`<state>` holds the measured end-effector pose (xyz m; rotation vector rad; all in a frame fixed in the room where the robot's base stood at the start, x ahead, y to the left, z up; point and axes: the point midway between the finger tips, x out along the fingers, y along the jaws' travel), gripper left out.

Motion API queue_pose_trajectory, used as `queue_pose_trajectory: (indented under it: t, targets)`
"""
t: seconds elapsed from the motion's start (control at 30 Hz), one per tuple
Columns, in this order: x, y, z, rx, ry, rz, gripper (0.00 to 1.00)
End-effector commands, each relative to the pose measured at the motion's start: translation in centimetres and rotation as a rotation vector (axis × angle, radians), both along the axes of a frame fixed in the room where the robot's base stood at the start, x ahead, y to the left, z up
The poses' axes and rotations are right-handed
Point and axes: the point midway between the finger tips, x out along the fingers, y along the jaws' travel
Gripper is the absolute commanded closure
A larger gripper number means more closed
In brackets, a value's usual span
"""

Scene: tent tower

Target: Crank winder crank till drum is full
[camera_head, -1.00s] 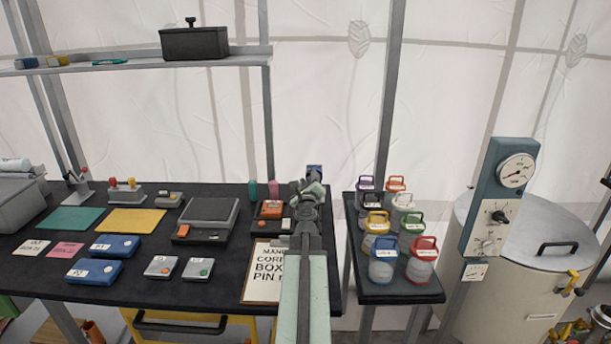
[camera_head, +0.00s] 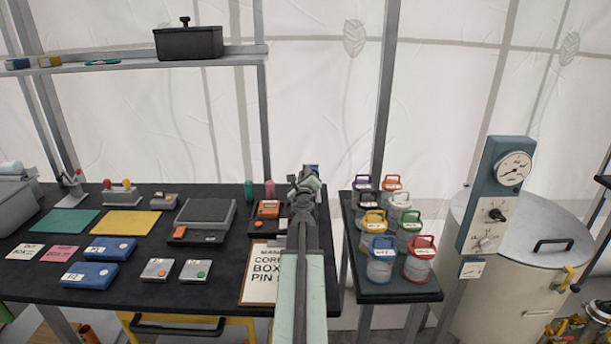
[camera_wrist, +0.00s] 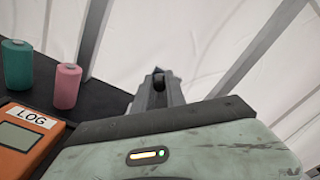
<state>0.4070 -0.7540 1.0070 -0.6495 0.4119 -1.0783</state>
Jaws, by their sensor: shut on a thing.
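My gripper (camera_head: 306,183) is at the back right of the black table, at the end of my pale green arm. It also shows in the wrist view (camera_wrist: 158,84), with its fingers close together around a small dark piece, which looks like the winder crank's grip. A small dark blue part, likely of the winder (camera_head: 312,168), shows just behind my gripper in the head view. My gripper and arm hide most of the winder. The drum and how full it is cannot be seen in either view.
Green (camera_wrist: 16,65) and pink (camera_wrist: 66,86) spools stand left of my gripper. An orange LOG device (camera_wrist: 22,135) lies close by. A clipboard (camera_head: 258,275) lies beside my arm. Lidded jars (camera_head: 378,262) stand on a side stand to the right, near a large drum-shaped vessel (camera_head: 520,285).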

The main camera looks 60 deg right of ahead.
Motion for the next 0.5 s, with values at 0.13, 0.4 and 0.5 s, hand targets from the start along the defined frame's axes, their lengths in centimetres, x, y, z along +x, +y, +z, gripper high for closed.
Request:
queue_pose_trajectory:
  t: [0.13, 0.4, 0.5]
  targets:
    - [-0.06, -0.05, 0.02, 0.002, -0.004, -0.001, 1.00]
    - [-0.19, -0.11, 0.09, 0.014, -0.030, -0.001, 1.00]
    - [-0.31, -0.17, 0.15, 0.026, -0.055, -0.001, 1.00]
